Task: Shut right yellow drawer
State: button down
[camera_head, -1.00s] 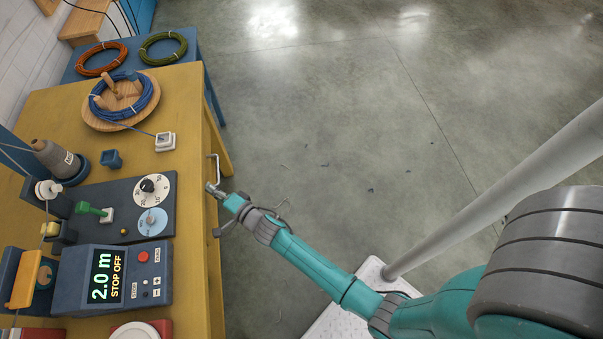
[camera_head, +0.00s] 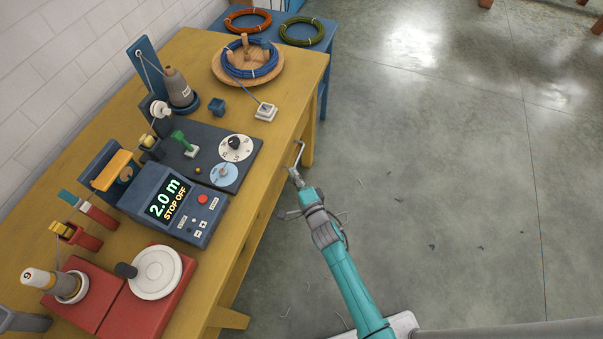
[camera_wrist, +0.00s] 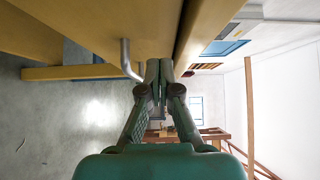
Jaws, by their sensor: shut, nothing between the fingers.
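The yellow table (camera_head: 252,250) runs along the left of the head view. A bent metal handle (camera_head: 300,152) sticks out from its front edge, near the right end; it also shows in the wrist view (camera_wrist: 126,58). My gripper (camera_head: 292,172) is shut and empty, close beside the handle at the table front. In the wrist view its fingertips (camera_wrist: 159,68) are together, just right of the handle, between yellow wooden parts. I cannot tell whether they touch. The drawer's own front is hidden from above, so how far it stands out is unclear.
On the tabletop are a control box (camera_head: 172,204) reading "2.0 m STOP OFF", a wooden reel with blue strand (camera_head: 270,72), and a red device (camera_head: 112,300). A blue table (camera_head: 322,42) with coils stands behind. The floor (camera_head: 450,180) to the right is mostly clear.

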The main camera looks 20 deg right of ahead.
jog(key=s+d, duration=0.2)
jog(key=s, duration=0.8)
jog(key=shift+s, duration=0.15)
jog(key=shift+d, duration=0.1)
